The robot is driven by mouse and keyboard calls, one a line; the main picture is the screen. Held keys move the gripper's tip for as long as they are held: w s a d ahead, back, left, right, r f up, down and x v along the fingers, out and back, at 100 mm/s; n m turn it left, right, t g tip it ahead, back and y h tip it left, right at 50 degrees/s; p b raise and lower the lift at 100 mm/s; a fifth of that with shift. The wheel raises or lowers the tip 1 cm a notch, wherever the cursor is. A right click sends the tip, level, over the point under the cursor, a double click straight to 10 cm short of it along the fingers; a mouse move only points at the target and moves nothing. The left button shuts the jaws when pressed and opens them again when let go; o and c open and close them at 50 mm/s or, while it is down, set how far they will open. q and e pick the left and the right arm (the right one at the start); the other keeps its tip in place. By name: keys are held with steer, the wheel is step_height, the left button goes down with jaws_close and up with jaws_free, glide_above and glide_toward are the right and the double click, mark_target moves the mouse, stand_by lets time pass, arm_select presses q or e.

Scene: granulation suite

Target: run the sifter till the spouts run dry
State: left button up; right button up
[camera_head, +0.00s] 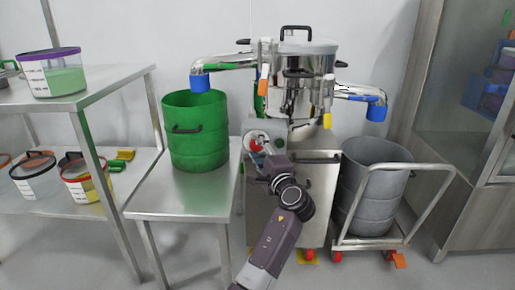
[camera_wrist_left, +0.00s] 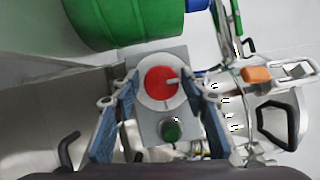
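The sifter (camera_head: 303,85) is a shiny steel drum with a black-handled lid on a grey base. Its left spout (camera_head: 200,83) has a blue end above the green bin (camera_head: 195,158). Its right spout (camera_head: 376,110) has a blue end above the grey bin (camera_head: 370,190). No flow is visible at either spout. My left gripper (camera_head: 262,148) is at the control box on the front of the sifter. In the left wrist view its fingers are spread either side of a red round switch (camera_wrist_left: 158,88) on a pale disc. A green button (camera_wrist_left: 170,131) sits beside it. My right gripper is out of view.
The green bin stands on a steel table (camera_head: 185,200); the grey bin stands on a wheeled trolley (camera_head: 425,205). A shelf (camera_head: 105,88) at left holds clear tubs, one with a purple rim (camera_head: 55,72). A steel cabinet (camera_head: 450,90) stands at right.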

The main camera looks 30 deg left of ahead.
arm_select(q)
steer(key=shift+o, duration=0.6)
steer(key=shift+d, duration=0.1)
steer(key=shift+s+d, duration=0.15)
steer(key=shift+d, duration=0.05)
steer(key=v, duration=1.1)
steer(key=shift+d, duration=0.15)
steer(key=shift+s, duration=0.1)
